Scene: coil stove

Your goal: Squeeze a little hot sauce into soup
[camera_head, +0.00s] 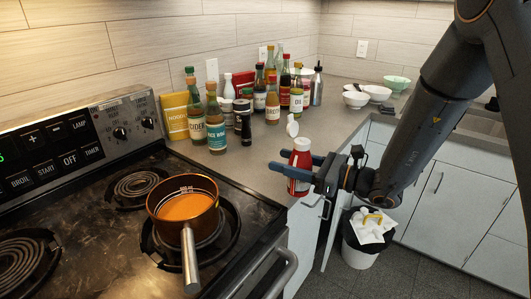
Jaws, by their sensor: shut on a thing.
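A copper-coloured pot (166,197) with orange soup (186,207) in it stands on a coil burner at the stove's right side, its steel handle pointing toward the front. My gripper (291,174) is shut on a red bottle (299,159) with a white label. I take it to be the hot sauce, though its label is too small to read. The bottle is upright, with its white flip cap (292,126) open. It is held in front of the counter's edge, to the right of the pot and apart from it. The finger and the label hide part of the bottle's body.
Several bottles, including a cider bottle (196,120), and a yellow box (175,115) stand at the back of the counter (255,157). Bowls (377,92) sit further right. A bin (358,250) is on the floor. Bare coil burners (140,184) lie beside the pot.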

